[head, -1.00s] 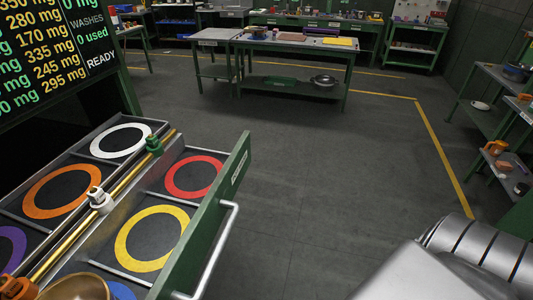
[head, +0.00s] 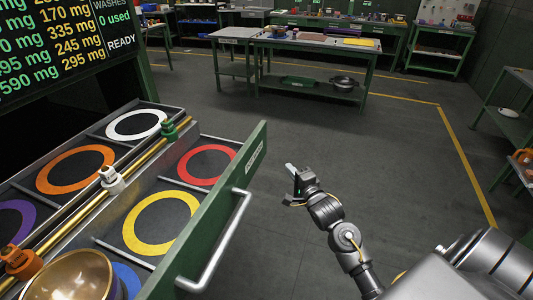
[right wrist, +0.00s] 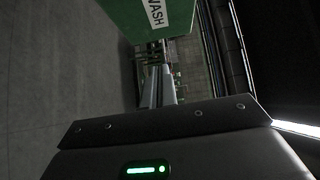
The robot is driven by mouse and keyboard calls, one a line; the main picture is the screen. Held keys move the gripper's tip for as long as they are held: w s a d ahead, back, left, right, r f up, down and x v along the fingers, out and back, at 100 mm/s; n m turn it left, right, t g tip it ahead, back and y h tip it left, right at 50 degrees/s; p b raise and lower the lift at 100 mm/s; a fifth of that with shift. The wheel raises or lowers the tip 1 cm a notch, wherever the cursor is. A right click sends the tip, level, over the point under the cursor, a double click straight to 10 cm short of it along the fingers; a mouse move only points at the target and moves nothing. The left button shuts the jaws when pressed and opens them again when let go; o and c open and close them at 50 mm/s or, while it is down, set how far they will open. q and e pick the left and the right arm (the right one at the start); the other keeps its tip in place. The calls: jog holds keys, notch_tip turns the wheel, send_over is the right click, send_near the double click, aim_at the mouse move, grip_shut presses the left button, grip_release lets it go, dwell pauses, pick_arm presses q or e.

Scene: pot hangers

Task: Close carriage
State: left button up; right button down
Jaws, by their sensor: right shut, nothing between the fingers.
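The carriage is pulled out at the left of the head view, with a green front panel (head: 205,225) and a silver bar handle (head: 222,245). Its dark tray has coloured rings, and red and yellow ones show nearest the front. My right gripper (head: 292,172) is shut and empty, over the floor to the right of the panel, apart from the handle. In the right wrist view its fingers (right wrist: 158,88) point towards the green panel (right wrist: 150,12), which has a label reading WASH. My left gripper is out of view.
A brass bowl (head: 75,277) sits at the carriage's near left. A brass rail (head: 80,220) carries green, white and orange fittings. A display screen (head: 65,35) stands behind. Workbenches (head: 310,45) line the back and right. The floor between is clear.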

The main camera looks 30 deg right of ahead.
jog(key=r, duration=0.1)
jog(key=p, duration=0.2)
send_near(262, 142)
jog(key=w+d, duration=0.2)
jog(key=d, duration=0.1)
jog(key=w+a, duration=0.2)
jog(key=w, duration=0.1)
jog(key=shift+p, duration=0.3)
jog(key=shift+w+a, duration=0.3)
jog(key=shift+w, duration=0.05)
